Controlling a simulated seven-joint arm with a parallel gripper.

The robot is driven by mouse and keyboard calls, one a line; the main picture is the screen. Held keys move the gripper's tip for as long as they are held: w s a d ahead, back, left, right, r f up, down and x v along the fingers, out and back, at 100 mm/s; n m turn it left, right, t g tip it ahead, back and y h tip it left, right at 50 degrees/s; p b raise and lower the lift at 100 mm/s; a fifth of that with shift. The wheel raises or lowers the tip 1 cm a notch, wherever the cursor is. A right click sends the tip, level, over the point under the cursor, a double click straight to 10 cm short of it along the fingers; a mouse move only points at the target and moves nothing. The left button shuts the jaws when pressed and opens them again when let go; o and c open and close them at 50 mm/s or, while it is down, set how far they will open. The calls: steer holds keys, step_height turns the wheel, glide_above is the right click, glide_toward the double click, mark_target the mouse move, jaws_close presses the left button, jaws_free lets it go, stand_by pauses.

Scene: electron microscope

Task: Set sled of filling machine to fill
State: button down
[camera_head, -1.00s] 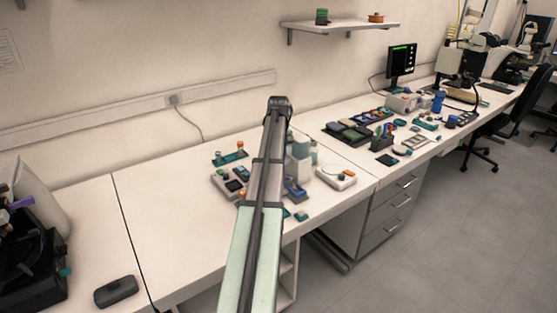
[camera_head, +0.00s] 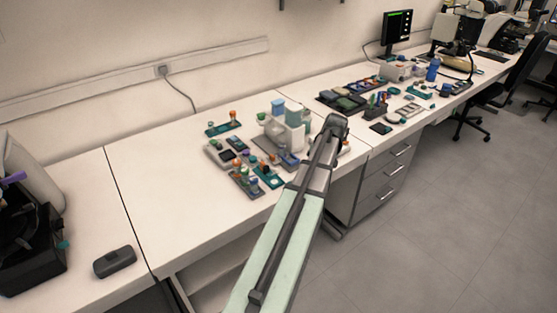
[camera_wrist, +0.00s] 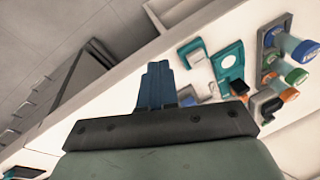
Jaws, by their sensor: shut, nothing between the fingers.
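A white and grey machine (camera_head: 291,138) with teal and blue-green parts on top stands on the bench and looks like the filling machine. A small blue part (camera_head: 289,160) sits low at its front; I cannot tell whether this is the sled or how it is set. My gripper (camera_wrist: 155,85) shows in the wrist view with its dark blue fingers together and empty, above the bench near its front edge. In the head view my arm hides the gripper, standing just right of the machine. The machine is not clearly seen in the wrist view.
A rack with capped vials (camera_head: 246,183) and a teal plate (camera_head: 267,177) lie left of the machine; the wrist view shows the plate (camera_wrist: 228,65) beside a teal bracket (camera_wrist: 192,52). A dark box (camera_head: 115,262) lies far left. The bench's left middle is clear.

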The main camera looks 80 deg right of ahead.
steer(key=w+a+m+t+h, duration=0.3)
steer(key=w+a+m, duration=0.1)
steer(key=w+m, duration=0.1)
steer(key=d+r+m+h, duration=0.1)
steer(key=m, duration=0.1)
steer(key=w+d+r+m+h, duration=0.1)
steer(key=m, duration=0.1)
steer(key=w+d+r+m+t+h, duration=0.1)
steer(key=d+m, duration=0.1)
steer(key=shift+r+m, duration=0.15)
steer(key=shift+m, duration=0.25)
steer(key=shift+s+d+m+h, duration=0.1)
steer(key=shift+d+m+h, duration=0.15)
steer(key=shift+m, duration=0.85)
glide_toward(274, 161)
step_height(274, 161, down, 4)
steer(key=shift+r, duration=0.1)
steer(key=shift+w+d, duration=1.5)
steer(key=shift+w, duration=0.05)
